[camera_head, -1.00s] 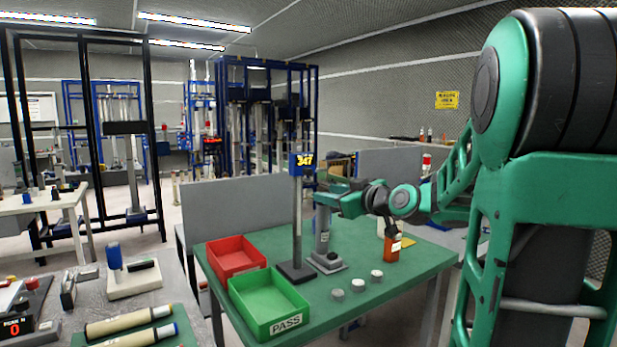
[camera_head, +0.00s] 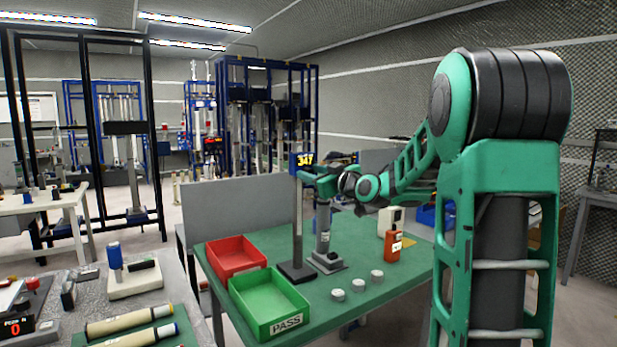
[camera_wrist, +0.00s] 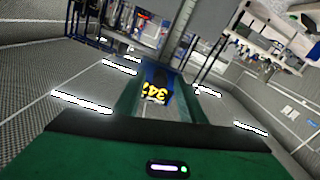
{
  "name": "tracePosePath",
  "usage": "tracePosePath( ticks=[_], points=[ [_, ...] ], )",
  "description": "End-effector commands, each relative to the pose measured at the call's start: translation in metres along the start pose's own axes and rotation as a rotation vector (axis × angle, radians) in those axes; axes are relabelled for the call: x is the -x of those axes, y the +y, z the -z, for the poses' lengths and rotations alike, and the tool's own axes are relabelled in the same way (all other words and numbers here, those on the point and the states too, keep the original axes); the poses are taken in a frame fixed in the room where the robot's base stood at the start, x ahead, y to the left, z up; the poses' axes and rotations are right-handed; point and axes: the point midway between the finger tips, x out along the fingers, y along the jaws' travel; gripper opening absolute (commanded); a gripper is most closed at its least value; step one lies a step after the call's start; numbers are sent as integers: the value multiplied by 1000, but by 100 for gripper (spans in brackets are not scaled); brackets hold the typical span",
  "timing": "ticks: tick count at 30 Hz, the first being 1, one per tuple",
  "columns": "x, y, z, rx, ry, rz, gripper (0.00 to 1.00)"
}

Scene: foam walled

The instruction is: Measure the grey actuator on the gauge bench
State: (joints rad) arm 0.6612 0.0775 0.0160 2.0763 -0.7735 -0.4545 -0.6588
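The grey actuator (camera_head: 323,232) stands upright in a grey holder (camera_head: 326,262) on the green gauge bench (camera_head: 350,297). Beside it is the gauge column (camera_head: 297,222), with a blue display (camera_head: 303,161) reading about 347. My gripper (camera_head: 316,179) is at the height of the actuator's upper end, close to the column and just below the display. In the wrist view my gripper's green fingers (camera_wrist: 157,100) are apart, with the display (camera_wrist: 155,92) seen between them. No actuator shows between the fingers there. In the head view the actuator's top is close beneath the gripper; contact is unclear.
A red tray (camera_head: 236,236) and a green PASS tray (camera_head: 288,324) sit on the bench's left side. Several white-grey pucks (camera_head: 358,286) lie at its front. An orange device (camera_head: 393,246) and a white box (camera_head: 381,221) stand right. A grey partition (camera_head: 235,209) rises behind.

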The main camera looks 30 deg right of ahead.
Motion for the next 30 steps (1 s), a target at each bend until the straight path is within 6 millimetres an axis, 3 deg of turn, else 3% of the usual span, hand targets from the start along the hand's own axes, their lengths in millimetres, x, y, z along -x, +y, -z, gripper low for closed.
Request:
tracePosePath(
  ticks=[10, 15, 19, 30],
  points=[
    [-4, 0, 0, -1, 0, 0, 37],
    [-4, 0, 0, -1, 0, 0, 2],
    [-4, -1, -2, -1, -1, 1, 2],
    [-4, -18, -65, -4, -4, 3, 2]
  ],
)
